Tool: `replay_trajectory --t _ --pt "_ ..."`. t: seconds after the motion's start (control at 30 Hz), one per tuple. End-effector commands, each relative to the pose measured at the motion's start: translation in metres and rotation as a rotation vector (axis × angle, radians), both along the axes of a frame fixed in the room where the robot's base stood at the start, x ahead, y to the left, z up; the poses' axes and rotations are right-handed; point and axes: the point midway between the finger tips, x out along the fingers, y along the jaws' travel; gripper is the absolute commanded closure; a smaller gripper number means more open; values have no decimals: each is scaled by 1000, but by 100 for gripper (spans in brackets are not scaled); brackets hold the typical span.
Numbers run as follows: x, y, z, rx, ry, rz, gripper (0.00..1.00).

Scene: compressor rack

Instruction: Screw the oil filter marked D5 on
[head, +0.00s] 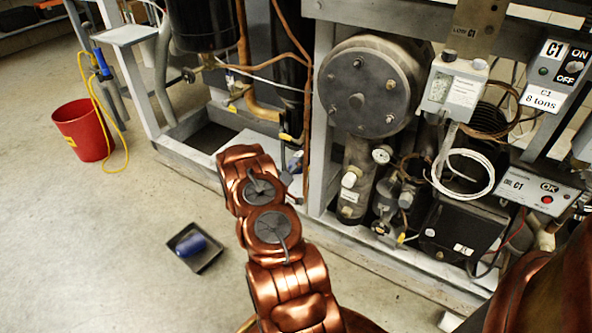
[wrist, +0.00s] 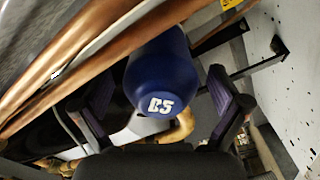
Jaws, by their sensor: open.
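A blue oil filter (wrist: 160,66) fills the middle of the wrist view, with a white mark on its near end that looks like D5. My gripper (wrist: 158,98) is open around it, one dark finger on each side, with a visible gap at both. The filter's far end is hidden, so I cannot tell how it is seated. In the head view, my arm reaches into the rack's lower part, and my gripper (head: 293,163) is small and partly hidden there. Another blue cylinder (head: 192,245) lies in a black tray on the floor; no mark on it is readable.
Copper pipes (wrist: 90,62) run close by the filter on the left in the wrist view. A pale perforated panel (wrist: 287,75) and dark brackets are on the right.

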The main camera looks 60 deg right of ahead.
Motion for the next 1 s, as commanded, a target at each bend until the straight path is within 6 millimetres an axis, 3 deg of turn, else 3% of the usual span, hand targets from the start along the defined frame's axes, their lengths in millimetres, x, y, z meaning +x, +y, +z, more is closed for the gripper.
replay_trajectory --t 1.0 --pt "2 2 4 -28 687 4 2"
